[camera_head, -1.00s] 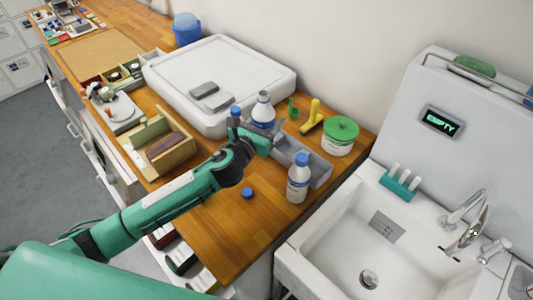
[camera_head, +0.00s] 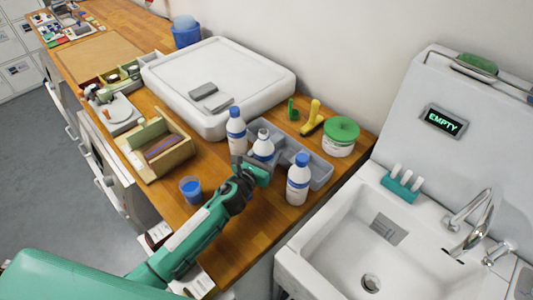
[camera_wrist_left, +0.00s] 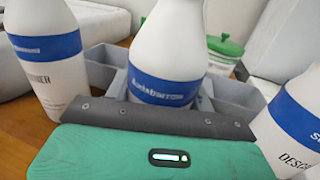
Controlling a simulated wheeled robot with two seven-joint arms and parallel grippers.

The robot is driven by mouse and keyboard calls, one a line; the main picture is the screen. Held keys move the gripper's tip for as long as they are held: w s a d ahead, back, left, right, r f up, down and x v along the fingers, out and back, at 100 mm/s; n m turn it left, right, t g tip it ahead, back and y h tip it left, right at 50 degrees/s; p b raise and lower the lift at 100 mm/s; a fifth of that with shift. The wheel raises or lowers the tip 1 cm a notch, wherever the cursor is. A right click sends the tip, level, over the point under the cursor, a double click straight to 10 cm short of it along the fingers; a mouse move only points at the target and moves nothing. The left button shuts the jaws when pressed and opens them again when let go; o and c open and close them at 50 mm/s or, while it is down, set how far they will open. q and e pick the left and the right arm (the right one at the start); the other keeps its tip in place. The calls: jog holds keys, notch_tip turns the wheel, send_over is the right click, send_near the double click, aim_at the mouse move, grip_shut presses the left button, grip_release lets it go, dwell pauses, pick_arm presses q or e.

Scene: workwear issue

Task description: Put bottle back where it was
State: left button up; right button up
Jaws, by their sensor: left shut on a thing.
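My left gripper (camera_head: 258,171) is shut on a white bottle (camera_head: 262,147) with a blue label band. This bottle has no blue cap on and stands upright at the grey divided tray (camera_head: 320,174); I cannot tell whether it touches the tray's floor. It fills the middle of the left wrist view (camera_wrist_left: 167,60). A blue-capped bottle (camera_head: 236,131) stands at the tray's left end. Another blue-capped bottle (camera_head: 298,180) stands on the near right side. My right gripper is not in view.
A cup of blue liquid (camera_head: 191,190) stands on the wooden counter to the left. A sink (camera_head: 350,245) is on the right. A wooden box (camera_head: 155,149) is left.

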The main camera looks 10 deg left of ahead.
pick_arm(q)
jog(key=o, duration=1.2)
jog(key=shift+r, duration=0.1)
jog(key=b+v, duration=0.2)
jog(key=v, duration=0.9)
jog(key=shift+b, duration=0.3)
jog(key=shift+s+a, duration=0.15)
jog(key=shift+s, duration=0.35)
